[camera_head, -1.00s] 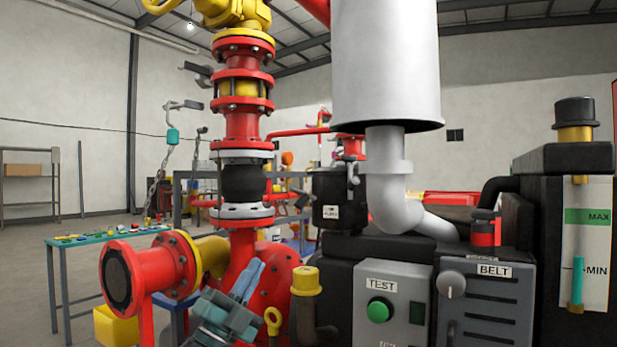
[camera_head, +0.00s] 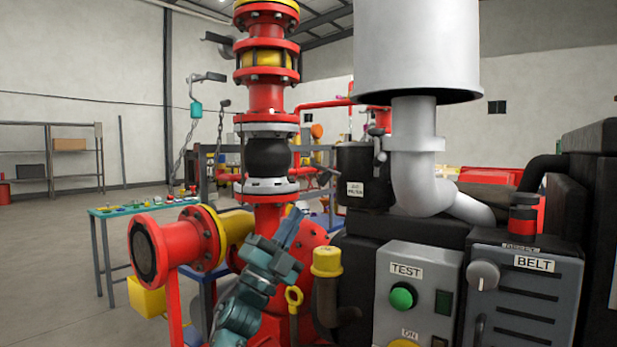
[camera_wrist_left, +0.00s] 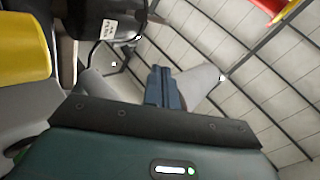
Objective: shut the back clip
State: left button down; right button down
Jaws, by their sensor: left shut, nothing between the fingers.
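The black air filter housing (camera_head: 360,185) with a white label stands right of centre in the head view, beside the grey exhaust pipe. A grey metal clip (camera_head: 379,146) shows at its top right; I cannot tell whether this is the back clip. My left gripper (camera_head: 292,224) is shut and empty, pointing up, to the left of the housing and apart from it in the picture. The left wrist view shows its closed blue fingers (camera_wrist_left: 164,88) and the labelled housing (camera_wrist_left: 100,22) beyond them. The housing's far side is hidden. My right gripper is out of view.
A yellow cap (camera_head: 327,262) on a dark pipe and a yellow ring handle (camera_head: 293,298) stand close to my left gripper. The red flanged pipe (camera_head: 180,248) is to its left. The grey exhaust pipe (camera_head: 412,160) and TEST box (camera_head: 415,285) are to the right.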

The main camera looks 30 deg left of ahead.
aim_at(323, 176)
pick_arm(q)
jog(key=w+a+r+p, duration=0.1)
jog(key=w+r+p, duration=0.1)
jog(key=w+r, duration=0.5)
jog(key=shift+w+r, duration=0.25)
jog(key=shift+r, duration=0.1)
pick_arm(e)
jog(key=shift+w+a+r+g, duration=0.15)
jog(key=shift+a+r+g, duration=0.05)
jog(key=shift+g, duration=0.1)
pick_arm(q)
jog(key=shift+a, duration=0.1)
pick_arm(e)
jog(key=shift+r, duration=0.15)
pick_arm(q)
jog(key=shift+r+m+g+p, duration=0.4)
jog(key=shift+g+p, duration=0.3)
jog(key=shift+p, duration=0.5)
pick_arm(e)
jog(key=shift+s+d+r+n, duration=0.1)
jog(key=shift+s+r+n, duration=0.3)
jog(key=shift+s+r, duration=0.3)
